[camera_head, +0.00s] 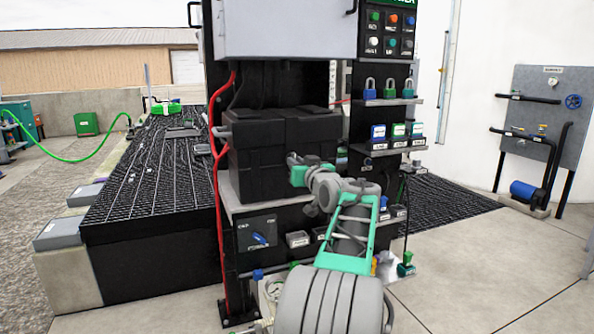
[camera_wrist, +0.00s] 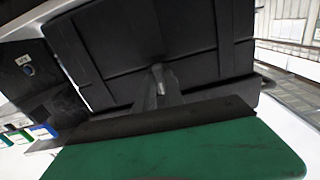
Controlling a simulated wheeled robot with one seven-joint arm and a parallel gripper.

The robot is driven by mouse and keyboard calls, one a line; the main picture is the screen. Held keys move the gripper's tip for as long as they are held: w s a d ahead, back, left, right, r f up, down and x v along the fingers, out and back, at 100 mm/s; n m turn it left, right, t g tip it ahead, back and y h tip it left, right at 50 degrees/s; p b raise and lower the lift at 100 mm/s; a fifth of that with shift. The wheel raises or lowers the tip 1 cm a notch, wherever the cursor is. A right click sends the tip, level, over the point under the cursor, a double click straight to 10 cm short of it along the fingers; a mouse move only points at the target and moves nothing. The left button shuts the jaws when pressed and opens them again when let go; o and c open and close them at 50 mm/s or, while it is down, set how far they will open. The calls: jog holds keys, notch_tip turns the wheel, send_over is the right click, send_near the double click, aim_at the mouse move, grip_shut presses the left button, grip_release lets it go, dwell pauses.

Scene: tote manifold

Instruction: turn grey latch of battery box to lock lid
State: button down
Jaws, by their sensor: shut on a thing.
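The black battery box (camera_head: 262,160) sits on a shelf of the rack, its dark lid (camera_head: 285,122) down on top. My gripper (camera_head: 296,168) is at the front right of the box. In the wrist view the box (camera_wrist: 100,60) fills the upper middle, and one green finger with a black pad spans the bottom. The grey latch (camera_wrist: 159,78) stands out from the box face, just beyond the pad, and its near end is hidden. My gripper is shut on the latch; the other finger is not clear. In the head view my gripper covers the latch.
Padlocks (camera_head: 390,90) and small boxes (camera_head: 395,133) stand on shelves right of the battery box. A red cable (camera_head: 219,190) runs down the rack's left post. A grey cabinet (camera_head: 285,28) hangs above the box. Small bins (camera_head: 298,239) sit below. The floor at the right (camera_head: 480,270) is clear.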

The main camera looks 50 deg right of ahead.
jog(key=shift+f+n, duration=0.1)
jog(key=shift+n, duration=0.3)
jog(key=c, duration=1.4)
grip_release()
jog(key=shift+c, duration=0.2)
jog(key=v, duration=0.8)
jog(key=shift+p, duration=0.35)
